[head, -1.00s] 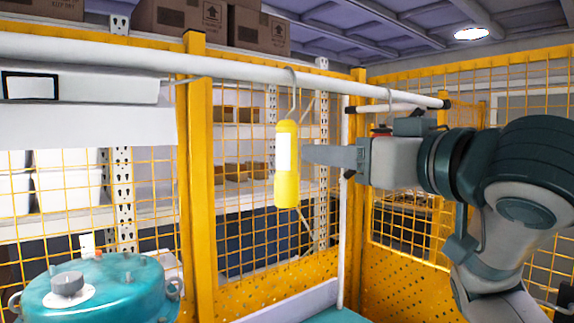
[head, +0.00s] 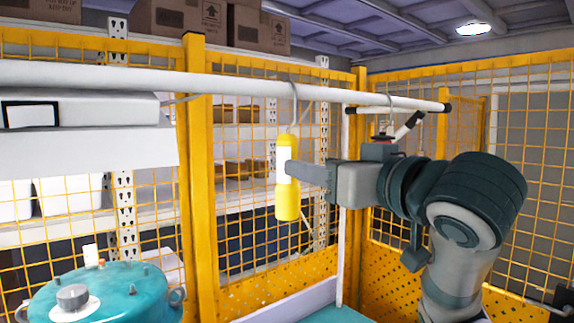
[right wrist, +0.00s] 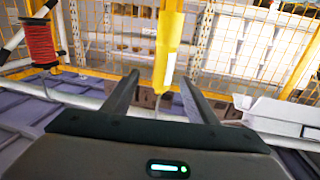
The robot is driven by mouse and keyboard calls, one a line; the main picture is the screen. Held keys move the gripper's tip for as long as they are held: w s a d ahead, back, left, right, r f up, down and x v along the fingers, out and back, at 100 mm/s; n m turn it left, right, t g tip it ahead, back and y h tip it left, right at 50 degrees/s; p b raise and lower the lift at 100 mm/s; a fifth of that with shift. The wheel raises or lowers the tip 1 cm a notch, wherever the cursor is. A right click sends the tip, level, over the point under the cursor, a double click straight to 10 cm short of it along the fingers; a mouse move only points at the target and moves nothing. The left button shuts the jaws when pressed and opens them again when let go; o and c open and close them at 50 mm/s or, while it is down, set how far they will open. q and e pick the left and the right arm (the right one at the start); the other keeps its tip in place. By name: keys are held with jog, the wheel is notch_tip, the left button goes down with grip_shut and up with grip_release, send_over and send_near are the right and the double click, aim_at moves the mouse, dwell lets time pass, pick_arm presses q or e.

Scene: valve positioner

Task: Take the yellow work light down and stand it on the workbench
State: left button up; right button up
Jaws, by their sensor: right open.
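The yellow work light (head: 287,205) with a white lamp panel hangs upright by a hook from the white overhead rail (head: 230,86). My right gripper (head: 292,171) comes in from the right, and its fingers overlap the light's middle in the head view. In the right wrist view the work light (right wrist: 168,45) shows between the lines of the two open fingers (right wrist: 160,88), nearer the right one. No grip on it shows, and contact cannot be told. My left gripper is not in view. The workbench cannot be made out with certainty.
A teal round housing (head: 100,295) stands at lower left. Yellow mesh fencing (head: 240,230) and shelving are behind the light. A red spool (right wrist: 42,40) hangs beside the gripper in the right wrist view. A pale-edged teal surface (head: 300,305) lies below.

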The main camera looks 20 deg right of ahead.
aim_at(280, 158)
jog(key=w+p, duration=0.1)
jog(key=w, duration=0.2)
jog(key=w+a+p, duration=0.1)
jog(key=w, duration=0.3)
jog(key=shift+w+a+p, duration=0.1)
jog(key=shift+a+p, duration=0.1)
jog(key=shift+p, duration=0.2)
jog(key=shift+w+a+r+p, duration=0.1)
jog(key=shift+w+a+p, duration=0.1)
jog(key=shift+w+p, duration=0.25)
jog(key=shift+w+a+r+p, duration=0.15)
jog(key=shift+w+p, duration=0.2)
jog(key=shift+p, duration=0.2)
jog(key=w+p, duration=0.2)
jog(key=shift+w+a, duration=0.3)
jog(key=shift+a, duration=0.1)
jog(key=shift+w+a+f, duration=0.1)
jog(key=shift+w+f, duration=0.1)
jog(key=shift+w, duration=0.2)
jog(key=c, duration=1.3)
